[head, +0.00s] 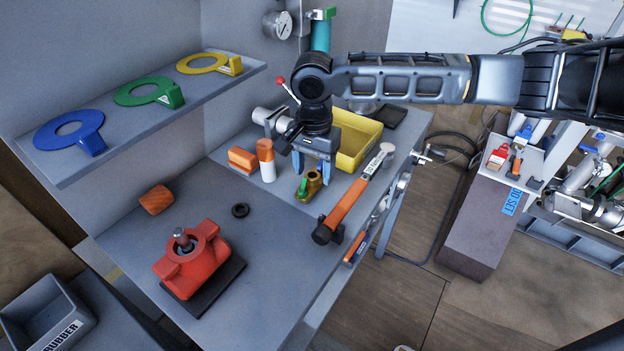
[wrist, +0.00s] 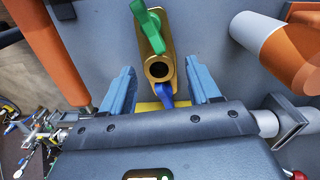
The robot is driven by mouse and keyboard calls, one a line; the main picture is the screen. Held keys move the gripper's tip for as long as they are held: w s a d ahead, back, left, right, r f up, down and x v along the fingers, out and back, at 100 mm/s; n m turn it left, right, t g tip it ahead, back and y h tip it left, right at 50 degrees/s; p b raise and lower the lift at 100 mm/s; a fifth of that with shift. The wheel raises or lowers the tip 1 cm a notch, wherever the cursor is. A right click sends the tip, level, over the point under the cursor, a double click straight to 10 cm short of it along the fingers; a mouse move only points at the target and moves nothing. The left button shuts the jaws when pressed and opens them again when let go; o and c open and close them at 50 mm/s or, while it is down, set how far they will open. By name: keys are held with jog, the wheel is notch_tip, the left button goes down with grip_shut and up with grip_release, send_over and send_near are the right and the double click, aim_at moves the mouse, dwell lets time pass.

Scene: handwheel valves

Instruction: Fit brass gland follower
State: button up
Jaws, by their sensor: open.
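The brass gland follower (head: 308,187) lies on the grey bench below my gripper.
A black ring (head: 240,210) and orange cylinder (head: 156,199) lie near the valve. A shelf (head: 150,115) with coloured rings overhangs the left.

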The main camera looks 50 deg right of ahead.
jog(key=shift+f, duration=1)
grip_shut()
